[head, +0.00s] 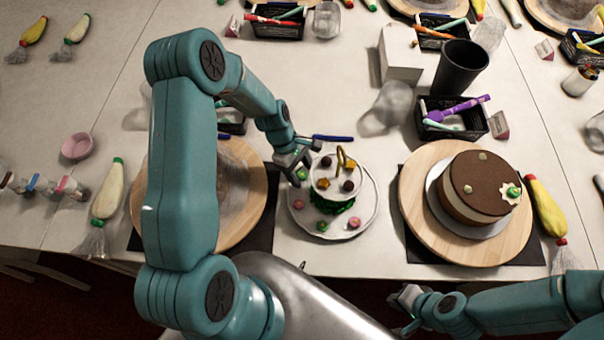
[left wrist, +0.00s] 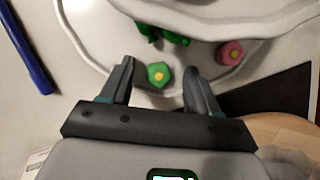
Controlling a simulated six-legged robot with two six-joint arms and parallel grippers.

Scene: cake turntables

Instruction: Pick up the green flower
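A small green flower (left wrist: 158,75) with a yellow centre lies on the white plate between the two fingers of my left gripper (left wrist: 160,72). The fingers are open, with a gap on each side of the flower. In the head view, my left gripper (head: 298,165) is at the upper left rim of the white plate (head: 358,219), and the green flower (head: 302,175) shows just beside its fingertips. Another green flower (head: 322,226) lies at the plate's front. My right gripper (head: 410,298) is low at the table's front edge; its finger gap is unclear.
A tiered stand (head: 325,182) with small balls rises from the plate. A pink flower (left wrist: 230,52) lies near the right finger. A chocolate cake (head: 478,185) stands on a wooden turntable (head: 420,225) to the right. A blue pen (head: 332,138) lies behind the plate.

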